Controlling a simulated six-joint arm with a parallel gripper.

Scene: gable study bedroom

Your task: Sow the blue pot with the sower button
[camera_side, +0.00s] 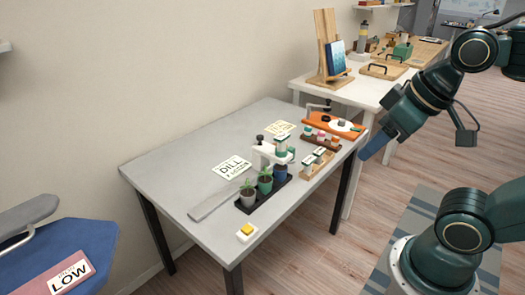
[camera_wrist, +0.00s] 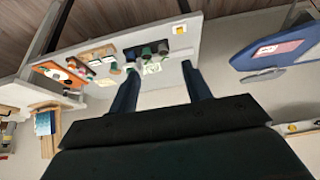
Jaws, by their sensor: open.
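In the side view, a black tray (camera_side: 262,199) on the grey table holds a row of three potted seedlings. The blue pot (camera_side: 280,173) is at the far end, beyond the green pot (camera_side: 265,186) and a pale grey pot (camera_side: 247,198). A white sower (camera_side: 264,156) stands behind the row, its head over or close to the blue pot. A yellow button (camera_side: 246,230) on a white base sits near the table's front corner; it also shows in the wrist view (camera_wrist: 181,29). My gripper (camera_side: 368,154) is open and empty beyond the table's right edge; both fingers show in the wrist view (camera_wrist: 162,92).
A card reading DILL (camera_side: 232,168) and a grey strip (camera_side: 212,201) lie left of the tray. Wooden racks (camera_side: 317,163) with small containers and an orange board (camera_side: 334,122) stand on the right. A blue ironing board (camera_side: 60,255) is at lower left.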

